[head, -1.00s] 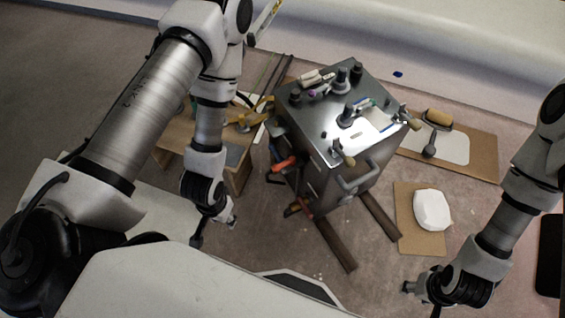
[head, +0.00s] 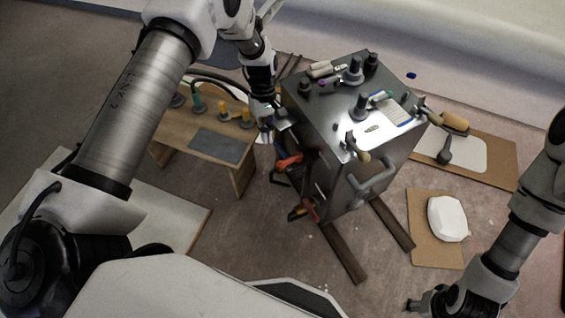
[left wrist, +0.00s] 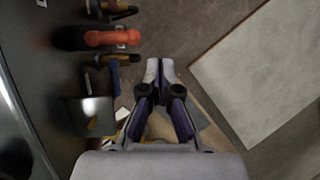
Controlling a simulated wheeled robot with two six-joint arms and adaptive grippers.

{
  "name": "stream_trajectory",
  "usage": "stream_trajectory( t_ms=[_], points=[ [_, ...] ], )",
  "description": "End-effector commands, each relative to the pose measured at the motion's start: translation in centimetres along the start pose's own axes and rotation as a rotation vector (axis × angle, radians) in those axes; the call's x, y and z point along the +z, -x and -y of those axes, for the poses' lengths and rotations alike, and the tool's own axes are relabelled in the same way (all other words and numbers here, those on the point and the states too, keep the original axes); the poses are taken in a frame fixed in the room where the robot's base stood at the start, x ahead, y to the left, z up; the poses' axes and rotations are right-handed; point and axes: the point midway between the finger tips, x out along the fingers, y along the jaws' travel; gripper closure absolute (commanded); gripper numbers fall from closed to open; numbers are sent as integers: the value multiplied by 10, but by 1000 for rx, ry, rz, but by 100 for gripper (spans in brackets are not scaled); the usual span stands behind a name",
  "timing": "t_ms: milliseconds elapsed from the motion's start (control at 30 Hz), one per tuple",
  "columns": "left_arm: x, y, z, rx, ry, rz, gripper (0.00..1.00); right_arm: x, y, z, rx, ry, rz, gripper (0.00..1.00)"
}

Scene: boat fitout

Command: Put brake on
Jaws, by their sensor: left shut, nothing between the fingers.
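A steel tool cart (head: 325,110) with a bar handle (head: 372,185) stands in the middle of the head view. An orange-red handled thing (head: 288,161) sticks out from its left side, and it seems to show in the left wrist view (left wrist: 112,38) too. I cannot tell which part is the brake. My left gripper (head: 268,128) is beside the cart's upper left edge; in the left wrist view its fingers (left wrist: 160,70) are shut and empty, apart from the side tools. My right gripper (head: 425,304) is low at the bottom right, away from the cart; its jaws are unclear.
A low wooden bench (head: 180,138) with several small tools stands left of the cart. Dark beams (head: 343,253) lie on the floor at the cart's base. Cardboard sheets (head: 425,257) lie to the right, one under a white block (head: 447,219). Loose tools cover the cart top.

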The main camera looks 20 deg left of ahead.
Motion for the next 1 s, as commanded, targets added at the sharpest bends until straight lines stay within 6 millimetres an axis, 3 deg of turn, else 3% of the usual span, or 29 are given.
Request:
stream_trajectory(
  t_ms=[33,100,200,667,833,1000],
  points=[
    [-30,-3,-25,60,-1,-40,100,0,-37,0,0,0,1,50],
    [-50,12,-43,119,-2,-88,100,0,-52,0,0,0,1,50],
    [-56,15,-46,138,-2,-101,100,0,-61,0,0,0,0,50],
    [-55,17,-47,142,-5,-105,100,0,-60,0,0,0,-1,50],
    [-58,-5,-50,140,-5,-105,100,0,-64,0,0,0,0,50],
    [-62,-42,-55,139,-6,-104,100,0,-71,0,0,0,0,50]
  ],
)
